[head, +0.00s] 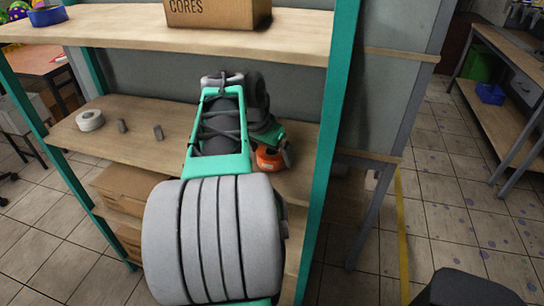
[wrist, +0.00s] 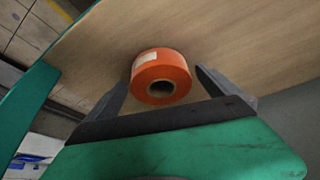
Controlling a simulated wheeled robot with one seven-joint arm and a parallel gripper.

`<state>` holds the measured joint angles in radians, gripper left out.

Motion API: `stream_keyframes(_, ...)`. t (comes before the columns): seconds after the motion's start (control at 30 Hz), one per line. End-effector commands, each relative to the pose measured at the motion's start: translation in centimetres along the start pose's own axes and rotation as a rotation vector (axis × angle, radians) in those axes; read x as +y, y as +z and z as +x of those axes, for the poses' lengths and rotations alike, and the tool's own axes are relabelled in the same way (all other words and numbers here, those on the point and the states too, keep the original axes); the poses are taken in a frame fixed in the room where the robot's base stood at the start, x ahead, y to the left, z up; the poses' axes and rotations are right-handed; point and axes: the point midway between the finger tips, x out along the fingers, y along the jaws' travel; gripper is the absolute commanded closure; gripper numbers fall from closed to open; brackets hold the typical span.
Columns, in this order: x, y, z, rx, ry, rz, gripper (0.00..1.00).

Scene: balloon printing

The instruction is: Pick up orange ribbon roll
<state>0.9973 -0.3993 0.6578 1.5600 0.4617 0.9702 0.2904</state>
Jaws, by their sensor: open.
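The orange ribbon roll (head: 269,160) sits on the middle wooden shelf, partly hidden behind my arm and gripper in the head view. In the wrist view the orange ribbon roll (wrist: 161,76) shows whole, with a pale label on its side and a dark core hole. My gripper (wrist: 162,88) is open, one finger to the left of the roll and one to the right. The roll lies between the fingers, near the tips, with a gap visible on each side. In the head view my gripper (head: 285,151) is by the roll, its fingers mostly hidden.
A white roll (head: 90,120) and two small grey pieces (head: 140,129) lie on the same shelf to the left. A green shelf post (head: 329,130) stands close on the right. The upper shelf (head: 130,29) holds a cardboard box (head: 212,12). Cardboard boxes (head: 130,183) sit below.

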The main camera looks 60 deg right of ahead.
Motion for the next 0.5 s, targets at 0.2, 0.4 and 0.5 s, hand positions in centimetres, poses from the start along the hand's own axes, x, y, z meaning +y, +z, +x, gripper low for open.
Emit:
stream_keyframes(0.2, 0.00, 0.02, 0.02, 0.000, 0.000, 0.000, 0.03)
stream_keyframes(0.4, 0.00, 0.02, 0.00, 0.000, 0.000, 0.000, 0.20)
stream_keyframes(0.5, 0.00, 0.03, 0.00, 0.000, 0.000, 0.000, 0.28)
